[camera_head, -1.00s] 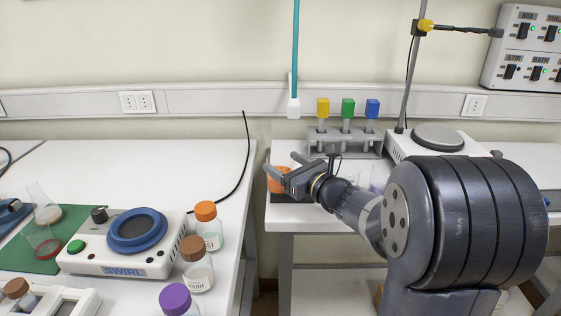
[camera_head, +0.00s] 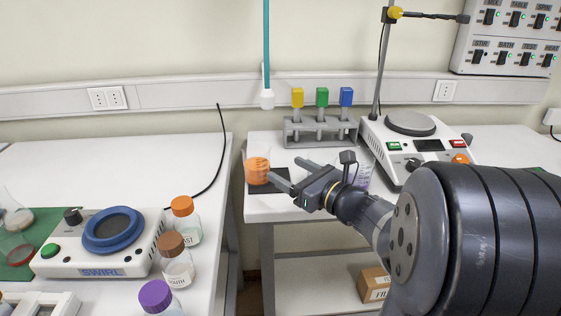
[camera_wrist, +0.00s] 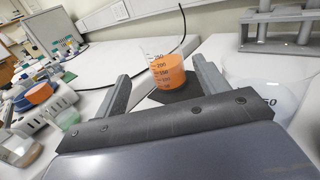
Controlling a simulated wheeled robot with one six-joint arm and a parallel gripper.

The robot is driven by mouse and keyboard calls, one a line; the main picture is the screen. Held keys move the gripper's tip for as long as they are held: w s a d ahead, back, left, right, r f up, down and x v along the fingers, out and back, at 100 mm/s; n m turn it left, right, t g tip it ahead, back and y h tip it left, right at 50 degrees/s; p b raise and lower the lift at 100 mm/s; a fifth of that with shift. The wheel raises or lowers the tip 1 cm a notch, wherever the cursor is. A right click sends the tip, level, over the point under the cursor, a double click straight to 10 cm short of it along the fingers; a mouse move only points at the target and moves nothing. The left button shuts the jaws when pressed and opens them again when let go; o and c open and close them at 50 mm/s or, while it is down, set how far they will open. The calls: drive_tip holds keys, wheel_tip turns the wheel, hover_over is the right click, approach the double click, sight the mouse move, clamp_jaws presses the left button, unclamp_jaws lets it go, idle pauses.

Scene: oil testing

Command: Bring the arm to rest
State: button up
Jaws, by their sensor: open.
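My gripper (camera_head: 286,172) is open and empty, held out over the right-hand bench near its left front edge. Its two fingers also show in the wrist view (camera_wrist: 160,85), spread apart with nothing held. A beaker of orange liquid (camera_head: 257,170) stands upright on a dark pad (camera_head: 262,187) just left of and beyond the fingertips. In the wrist view the beaker (camera_wrist: 167,73) shows beyond the fingers, apart from them. My forearm stretches out from the right side of the head view.
A rack (camera_head: 320,130) with yellow, green and blue-topped items and a hotplate (camera_head: 412,145) stand behind my arm. On the left bench are a SWIRL device (camera_head: 100,243) and capped bottles (camera_head: 177,262). A gap separates the benches. A small box (camera_head: 374,284) sits on the lower shelf.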

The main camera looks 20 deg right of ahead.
sight(256, 147)
drive_tip(key=x, duration=1.2)
drive_tip(key=shift+a+f, duration=0.1)
drive_tip(key=shift+f, duration=0.15)
drive_tip(key=shift+r, duration=0.9)
